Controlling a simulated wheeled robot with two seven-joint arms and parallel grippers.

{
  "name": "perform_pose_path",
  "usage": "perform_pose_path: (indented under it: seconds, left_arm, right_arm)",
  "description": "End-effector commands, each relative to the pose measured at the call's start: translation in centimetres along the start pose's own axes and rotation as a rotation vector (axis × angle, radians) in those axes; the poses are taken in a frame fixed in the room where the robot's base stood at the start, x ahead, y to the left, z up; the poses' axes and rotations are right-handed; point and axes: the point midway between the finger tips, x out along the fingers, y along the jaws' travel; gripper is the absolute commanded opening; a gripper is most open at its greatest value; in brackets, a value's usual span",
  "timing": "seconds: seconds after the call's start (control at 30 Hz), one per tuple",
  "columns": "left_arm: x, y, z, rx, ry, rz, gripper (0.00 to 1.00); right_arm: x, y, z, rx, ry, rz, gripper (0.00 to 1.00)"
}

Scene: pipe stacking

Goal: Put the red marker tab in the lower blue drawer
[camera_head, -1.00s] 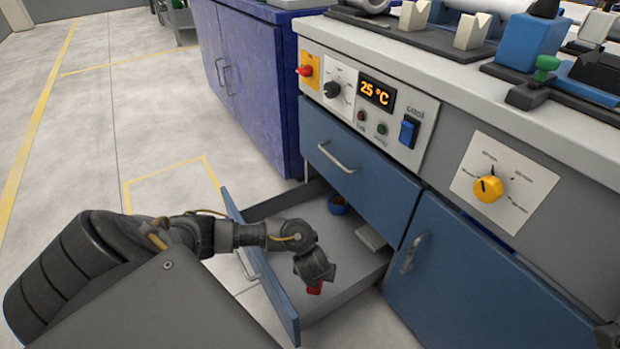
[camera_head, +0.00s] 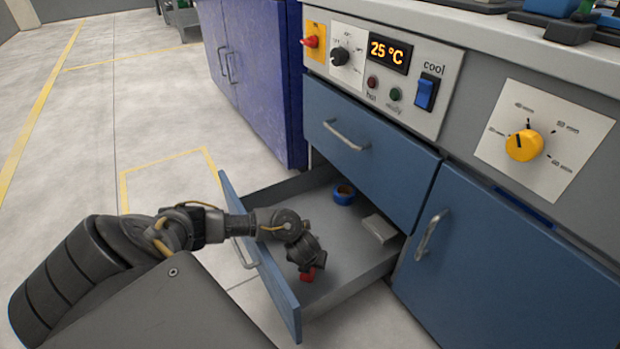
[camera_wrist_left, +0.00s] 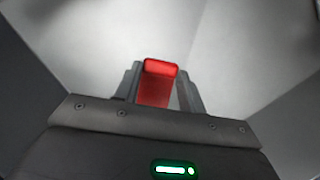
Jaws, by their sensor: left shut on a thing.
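The red marker tab (camera_head: 308,274) is between the fingers of my left gripper (camera_head: 309,271), which is shut on it. The tab also shows in the left wrist view (camera_wrist_left: 158,82), between the two dark fingertips. The lower blue drawer (camera_head: 262,258) is pulled open, and my left gripper points down inside it, near its front panel. The tab is over the grey drawer floor; I cannot tell whether it touches the floor. My right gripper is not in view.
A blue roll (camera_head: 343,194) and a pale block (camera_head: 379,229) lie farther back in the drawer. The shut upper drawer (camera_head: 370,160) is above. A shut blue cabinet door (camera_head: 490,270) stands to the right. The drawer floor around the tab is clear.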

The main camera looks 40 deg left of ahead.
Motion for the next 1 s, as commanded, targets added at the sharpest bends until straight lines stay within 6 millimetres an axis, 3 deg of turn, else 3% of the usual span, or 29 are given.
perform_pose_path:
  seconds: [0.17,0.2,0.37,0.73,1.0]
  left_arm:
    - [0.0,0.1,-0.1,0.0,0.003,0.002,0.18]
    - [0.0,0.1,-0.1,0.001,0.003,0.002,0.42]
    - [0.0,0.1,-0.1,0.0,0.003,0.002,0.62]
    - [-0.8,0.0,0.0,0.001,0.002,0.001,0.62]
    - [-5.9,0.0,0.3,0.002,0.002,0.0,0.62]
  right_arm:
    - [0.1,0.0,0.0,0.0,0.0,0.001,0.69]
    - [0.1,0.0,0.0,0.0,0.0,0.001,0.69]
    - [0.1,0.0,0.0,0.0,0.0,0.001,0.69]
    - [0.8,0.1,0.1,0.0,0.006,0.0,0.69]
    - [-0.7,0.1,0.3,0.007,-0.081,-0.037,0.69]
